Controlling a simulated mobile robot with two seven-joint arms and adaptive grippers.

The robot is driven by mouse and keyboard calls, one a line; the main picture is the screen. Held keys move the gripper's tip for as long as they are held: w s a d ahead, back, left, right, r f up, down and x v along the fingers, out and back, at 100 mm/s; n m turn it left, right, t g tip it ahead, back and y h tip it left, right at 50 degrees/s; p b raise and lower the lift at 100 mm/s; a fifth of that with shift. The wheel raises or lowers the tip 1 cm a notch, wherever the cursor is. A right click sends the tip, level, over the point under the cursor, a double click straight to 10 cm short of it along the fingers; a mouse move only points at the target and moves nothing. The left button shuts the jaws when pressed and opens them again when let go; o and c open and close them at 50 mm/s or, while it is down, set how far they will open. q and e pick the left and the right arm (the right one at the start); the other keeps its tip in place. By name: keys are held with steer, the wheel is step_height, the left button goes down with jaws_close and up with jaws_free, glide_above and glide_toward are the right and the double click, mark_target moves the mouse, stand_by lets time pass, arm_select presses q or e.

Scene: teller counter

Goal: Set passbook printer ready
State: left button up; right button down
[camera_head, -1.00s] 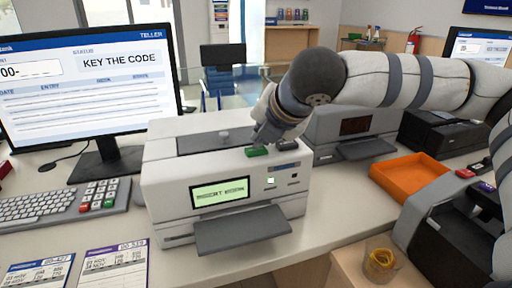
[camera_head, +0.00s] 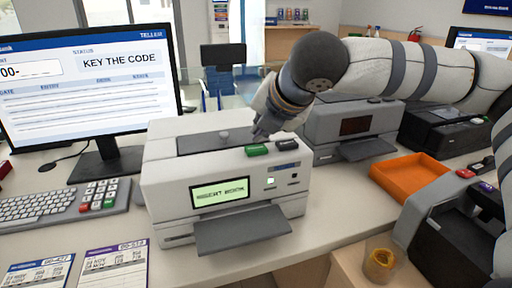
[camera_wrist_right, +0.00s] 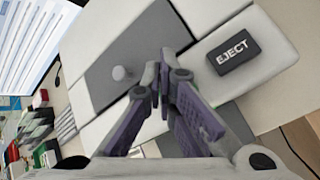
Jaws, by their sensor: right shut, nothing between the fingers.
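The passbook printer (camera_head: 165,195) is a white box on the counter with a lit screen (camera_head: 220,193) reading "INSERT BOOK". A grey tray (camera_head: 245,232) juts from its front. On its top are a green button (camera_head: 256,150), a darker button (camera_head: 286,145) and a grey lid with a small knob (camera_head: 224,136). My right gripper (camera_head: 259,134) is shut and empty just above the printer's top, behind the green button. In the right wrist view its fingers (camera_wrist_right: 160,80) point at the printer top, near a dark key reading "EJECT" (camera_wrist_right: 233,53). My left gripper is not in view.
A monitor (camera_head: 85,85) reads "KEY THE CODE". A keyboard (camera_head: 35,207) and keypad (camera_head: 103,194) stand left of the printer. Two printed booklets (camera_head: 112,265) lie at front left. A grey machine (camera_head: 345,130) and orange tray (camera_head: 408,178) are to the right.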

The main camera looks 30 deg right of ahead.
mark_target(260, 147)
steer(key=shift+r, duration=2.5)
